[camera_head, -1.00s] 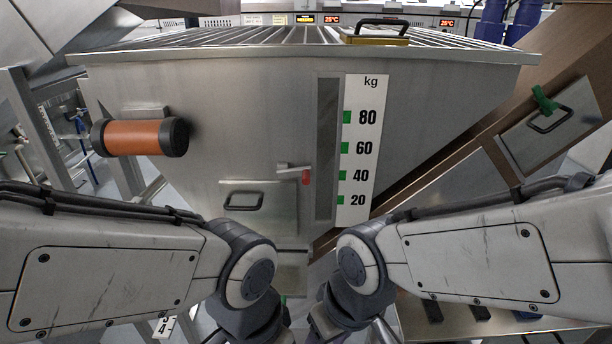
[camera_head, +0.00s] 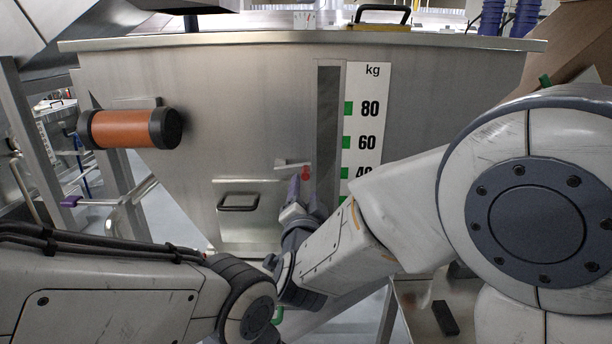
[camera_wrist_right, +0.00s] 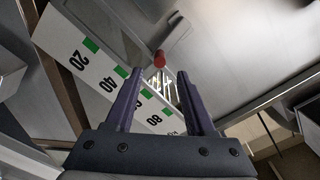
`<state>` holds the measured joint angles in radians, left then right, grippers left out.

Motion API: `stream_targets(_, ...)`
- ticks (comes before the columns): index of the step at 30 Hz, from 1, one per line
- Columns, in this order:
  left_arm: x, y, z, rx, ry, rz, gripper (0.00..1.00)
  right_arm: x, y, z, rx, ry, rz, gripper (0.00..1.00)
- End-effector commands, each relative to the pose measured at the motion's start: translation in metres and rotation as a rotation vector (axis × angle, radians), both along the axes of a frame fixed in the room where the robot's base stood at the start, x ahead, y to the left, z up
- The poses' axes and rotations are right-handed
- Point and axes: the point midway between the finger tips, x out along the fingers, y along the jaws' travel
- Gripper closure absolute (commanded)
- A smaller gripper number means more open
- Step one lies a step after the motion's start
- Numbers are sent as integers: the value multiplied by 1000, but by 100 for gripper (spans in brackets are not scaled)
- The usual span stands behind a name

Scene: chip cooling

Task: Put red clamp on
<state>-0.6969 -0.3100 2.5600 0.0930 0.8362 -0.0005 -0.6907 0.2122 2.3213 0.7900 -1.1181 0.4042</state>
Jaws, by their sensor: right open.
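The red clamp (camera_head: 306,174) is a small red piece at the right end of a pale lever (camera_head: 290,164) on the front of the steel hopper (camera_head: 230,90), just left of the kg scale. My right gripper (camera_head: 300,190) is just below and close to it, with its purple fingers pointing up. In the right wrist view, the right gripper (camera_wrist_right: 159,72) is open, and the red clamp (camera_wrist_right: 160,59) shows between and just beyond the fingertips. I cannot tell if they touch. My left arm comes in at the lower left; its gripper is out of view.
The kg scale (camera_head: 368,90) stands right of the clamp, partly hidden by my right arm. A flat door with a black handle (camera_head: 238,201) is below left. An orange cylinder (camera_head: 128,128) juts out at the left. A yellow lid (camera_head: 382,22) is on top.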

Motion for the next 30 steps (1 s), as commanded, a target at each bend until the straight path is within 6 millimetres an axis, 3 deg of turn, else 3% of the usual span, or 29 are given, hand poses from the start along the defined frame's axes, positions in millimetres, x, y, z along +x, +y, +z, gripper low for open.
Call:
stream_targets(13, 0, 0, 25, 0, 0, 0, 100, 78, -1, 2, -3, 3, 0, 45)
stream_targets(18, 0, 0, 27, 0, 0, 0, 100, 90, -1, 0, -3, 3, 2, 45)
stream_targets(27, 0, 0, 27, 0, 0, 0, 100, 92, 0, 0, -3, 3, 3, 45)
stream_targets(30, 0, 0, 27, 0, 0, 0, 100, 92, -1, 0, -3, 3, 3, 84)
